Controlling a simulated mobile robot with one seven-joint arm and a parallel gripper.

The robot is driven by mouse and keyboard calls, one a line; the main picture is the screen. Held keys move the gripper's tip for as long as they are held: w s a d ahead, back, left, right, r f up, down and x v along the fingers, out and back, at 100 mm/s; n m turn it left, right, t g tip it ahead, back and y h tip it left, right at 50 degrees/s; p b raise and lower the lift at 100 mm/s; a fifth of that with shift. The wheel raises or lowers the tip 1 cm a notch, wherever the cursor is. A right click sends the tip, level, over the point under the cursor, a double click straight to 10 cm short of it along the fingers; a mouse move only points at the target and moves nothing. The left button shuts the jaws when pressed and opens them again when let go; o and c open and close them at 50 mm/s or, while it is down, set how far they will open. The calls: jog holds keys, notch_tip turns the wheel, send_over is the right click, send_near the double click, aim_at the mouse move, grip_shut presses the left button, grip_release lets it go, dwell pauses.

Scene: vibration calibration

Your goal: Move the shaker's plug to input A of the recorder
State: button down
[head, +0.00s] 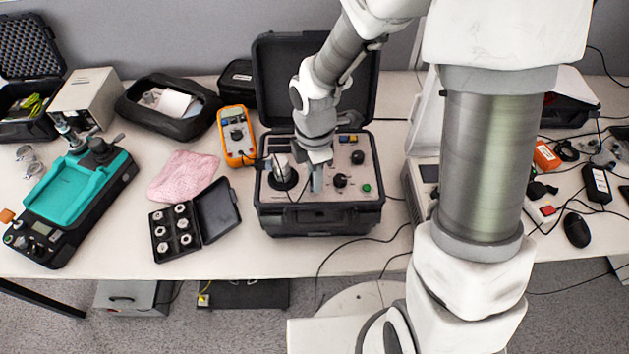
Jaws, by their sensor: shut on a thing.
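The black hard case (262,215) stands open on the table, with a light grey instrument panel inside. The shaker (283,177), a silver cylinder on a round dark base, is at the panel's left. My gripper (317,180) points down over the panel's middle, just right of the shaker. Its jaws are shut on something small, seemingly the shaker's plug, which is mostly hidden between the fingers. A thin dark cable runs from the shaker's side toward the fingers. The recorder's input A cannot be made out; labels are too small and my arm covers part of the panel.
An orange multimeter (237,136) stands left of the case. A black box of weights (178,229) and a pink cloth (184,177) lie farther left. A turquoise-topped device (72,192) is at far left. Loose cables and a mouse (577,230) lie at right.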

jog(key=shift+r+n+p, duration=0.1)
jog(key=shift+n+p, duration=2.05)
jog(key=shift+n, duration=1.05)
jog(key=shift+n+p, duration=2.05)
jog(key=shift+n, duration=0.85)
jog(key=c, duration=0.6)
grip_release()
jog(key=shift+r+p, duration=2.45)
jog(key=shift+p, duration=0.15)
